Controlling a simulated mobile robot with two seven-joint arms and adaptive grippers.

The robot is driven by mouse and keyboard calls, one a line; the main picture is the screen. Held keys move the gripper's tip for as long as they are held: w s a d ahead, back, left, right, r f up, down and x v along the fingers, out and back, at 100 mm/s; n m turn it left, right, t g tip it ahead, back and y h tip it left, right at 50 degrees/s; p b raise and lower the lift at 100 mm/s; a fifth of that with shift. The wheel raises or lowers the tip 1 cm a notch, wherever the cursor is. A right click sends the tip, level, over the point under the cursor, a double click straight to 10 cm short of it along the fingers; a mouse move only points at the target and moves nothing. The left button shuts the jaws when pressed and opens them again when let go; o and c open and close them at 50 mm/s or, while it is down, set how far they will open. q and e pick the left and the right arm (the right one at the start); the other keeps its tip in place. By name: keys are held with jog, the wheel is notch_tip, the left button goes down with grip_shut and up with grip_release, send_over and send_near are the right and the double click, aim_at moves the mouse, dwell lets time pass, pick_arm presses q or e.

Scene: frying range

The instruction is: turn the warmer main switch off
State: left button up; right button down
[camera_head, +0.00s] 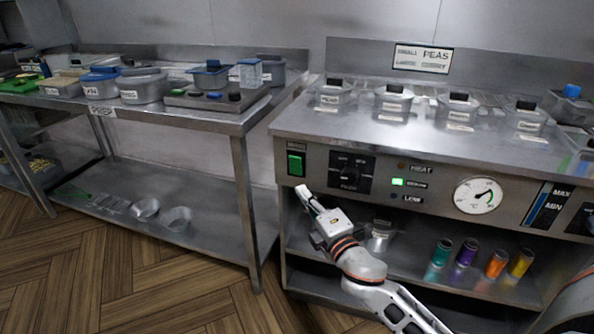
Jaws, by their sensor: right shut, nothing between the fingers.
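The warmer (400,160) is a steel counter unit on the right with a control panel along its front. A green rocker switch (295,163) in a black frame sits at the panel's left end, under a small label too blurred to read for sure. It looks like the main switch; which way it is tipped is hard to tell. My right gripper (304,192) is shut and empty, its tip just below and slightly right of the switch, with a small apparent gap. My left gripper is out of view.
Several coloured cans (466,252) stand on the shelf below. A steel table (200,116) with lidded containers stands at left. Floor between is clear.

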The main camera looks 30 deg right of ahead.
send_near(291, 161)
jog(key=w+a, duration=0.3)
jog(key=w+d, duration=0.1)
jog(key=w+d+b, duration=0.1)
jog(key=d, duration=0.1)
jog(key=shift+w+r, duration=0.15)
jog(key=shift+w, duration=0.05)
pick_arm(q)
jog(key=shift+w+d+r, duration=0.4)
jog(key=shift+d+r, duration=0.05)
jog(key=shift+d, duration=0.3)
pick_arm(e)
jog(key=shift+w+d+r, duration=0.15)
jog(key=shift+w, duration=0.05)
